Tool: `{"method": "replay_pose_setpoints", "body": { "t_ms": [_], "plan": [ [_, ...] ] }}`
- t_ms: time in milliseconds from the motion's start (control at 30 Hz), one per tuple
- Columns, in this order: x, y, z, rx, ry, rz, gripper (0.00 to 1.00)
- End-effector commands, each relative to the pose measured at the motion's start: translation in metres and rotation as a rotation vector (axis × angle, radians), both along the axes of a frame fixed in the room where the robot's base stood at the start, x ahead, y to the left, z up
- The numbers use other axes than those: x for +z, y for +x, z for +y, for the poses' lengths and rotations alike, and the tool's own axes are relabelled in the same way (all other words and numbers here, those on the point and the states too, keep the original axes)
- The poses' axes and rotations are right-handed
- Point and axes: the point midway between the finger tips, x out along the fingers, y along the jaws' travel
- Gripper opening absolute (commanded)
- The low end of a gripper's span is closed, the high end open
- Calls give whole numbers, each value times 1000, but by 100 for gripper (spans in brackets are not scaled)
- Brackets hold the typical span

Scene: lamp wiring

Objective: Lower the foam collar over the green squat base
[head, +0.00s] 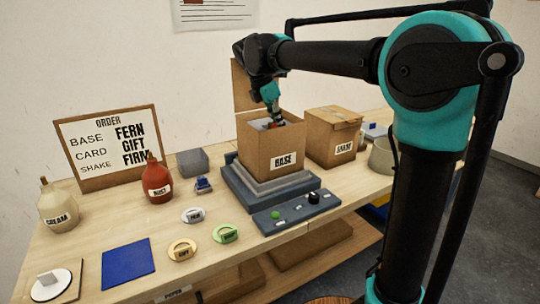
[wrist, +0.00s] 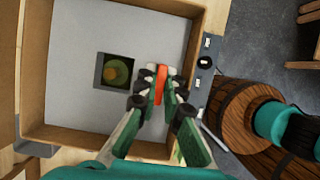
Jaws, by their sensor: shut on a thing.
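The foam collar (wrist: 85,50) is a pale grey slab inside the open box marked BASE (head: 272,155). It fills most of the box opening in the wrist view and has one square hole. The green squat base (wrist: 116,72) shows through that hole, a little toward its right side. My gripper (wrist: 158,78) is shut on an orange-red tab (wrist: 160,84) at the collar's right part. In the head view my gripper (head: 274,116) reaches down into the box mouth. How deep the collar sits around the base cannot be told.
The box stands on a grey stepped platform (head: 235,185), its rear flap upright. A closed SHAKE box (head: 333,137) stands close on the right. A control panel (head: 287,212) lies in front. Bottles, a grey bin (head: 192,162) and discs stand left; a blue mat (head: 128,257) lies front left.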

Motion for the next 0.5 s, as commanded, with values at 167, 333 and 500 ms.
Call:
{"method": "replay_pose_setpoints", "body": {
  "t_ms": [167,333,500],
  "plan": [
    [-4,0,0,0,0,0,0],
    [-5,0,0,0,0,0,0],
    [-5,0,0,0,0,0,9]
  ]
}}
